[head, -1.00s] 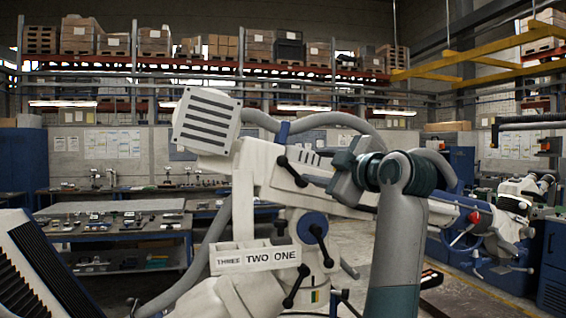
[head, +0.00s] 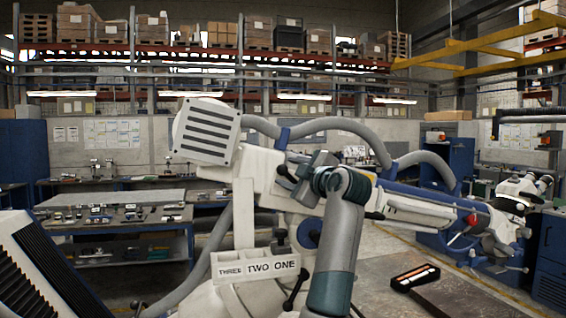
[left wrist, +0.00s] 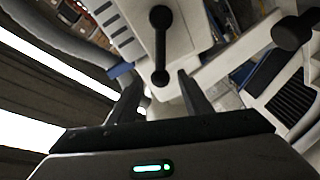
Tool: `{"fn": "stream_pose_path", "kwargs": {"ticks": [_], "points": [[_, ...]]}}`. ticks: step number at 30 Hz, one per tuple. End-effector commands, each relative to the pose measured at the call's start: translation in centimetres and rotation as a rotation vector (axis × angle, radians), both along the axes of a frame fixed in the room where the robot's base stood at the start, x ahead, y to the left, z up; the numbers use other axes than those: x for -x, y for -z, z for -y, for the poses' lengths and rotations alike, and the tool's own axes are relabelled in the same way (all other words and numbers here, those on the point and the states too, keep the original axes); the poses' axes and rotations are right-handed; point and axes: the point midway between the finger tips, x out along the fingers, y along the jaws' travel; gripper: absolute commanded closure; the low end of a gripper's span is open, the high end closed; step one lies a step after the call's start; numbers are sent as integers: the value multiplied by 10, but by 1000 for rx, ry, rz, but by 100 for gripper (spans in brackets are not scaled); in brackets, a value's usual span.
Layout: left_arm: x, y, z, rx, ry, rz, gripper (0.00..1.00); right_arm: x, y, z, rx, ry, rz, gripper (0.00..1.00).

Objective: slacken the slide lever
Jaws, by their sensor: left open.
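The white microscope arm (head: 262,175) stands in the middle of the head view, with several black levers on it. My left gripper (head: 292,174) is in front of its upper part and hides most of the lever there. In the left wrist view, a black lever (left wrist: 160,45) with a round end points down towards the gap between the open fingers of my left gripper (left wrist: 162,100). The fingers are apart and I see no grip on the lever. Another black knob (left wrist: 292,32) shows at the upper right. I cannot tell which lever is the slide lever. My right gripper is not in view.
A label rail (head: 258,267) reading THREE, TWO, ONE sits low on the stand, with a black lever (head: 296,288) beside it. Grey hoses (head: 330,124) arch above the arm. The microscope head (head: 505,225) is at the right. Workbenches (head: 120,215) stand behind.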

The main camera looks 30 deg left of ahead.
Motion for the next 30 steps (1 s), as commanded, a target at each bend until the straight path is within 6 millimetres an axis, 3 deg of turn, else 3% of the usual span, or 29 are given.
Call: {"fn": "stream_pose_path", "kwargs": {"ticks": [3,9,21,27,30], "points": [[-9,-3,-16,-1,-3,-4,55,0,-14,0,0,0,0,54],[-17,-1,-31,-1,-1,-1,55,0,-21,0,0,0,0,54],[-19,1,-35,0,0,0,55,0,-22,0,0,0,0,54],[-19,1,-35,0,0,0,100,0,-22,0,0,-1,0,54],[-19,1,-35,0,0,-1,100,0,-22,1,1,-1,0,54]]}}
